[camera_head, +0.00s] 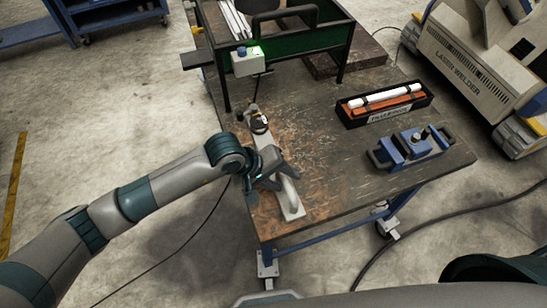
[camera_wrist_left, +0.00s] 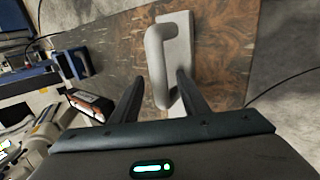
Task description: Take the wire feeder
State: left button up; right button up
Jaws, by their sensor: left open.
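A pale grey flat piece with a raised bar handle, which may be the wire feeder, lies near the table's left edge; its near end (camera_head: 292,208) shows below my left gripper (camera_head: 281,178). In the left wrist view its plate (camera_wrist_left: 178,45) and rounded handle are clear. My left gripper also shows there (camera_wrist_left: 159,76), open, with one dark finger on each side of the handle's near part. I cannot tell whether either finger touches it. The gripper hides the piece's middle in the head view. My right gripper is out of view.
The worn brown table (camera_head: 330,185) has bare room right of the gripper. A small device (camera_head: 258,122) stands behind it. A black box (camera_head: 384,113) with white and orange rods and a blue fixture (camera_head: 410,148) sit at right. A green rack (camera_head: 310,45) stands at the back.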

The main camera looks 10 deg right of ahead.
pick_arm(q)
jog(key=shift+d+f, duration=0.35)
jog(key=shift+f, duration=0.2)
grip_shut()
dwell(1.2)
jog(key=shift+w+r, duration=0.15)
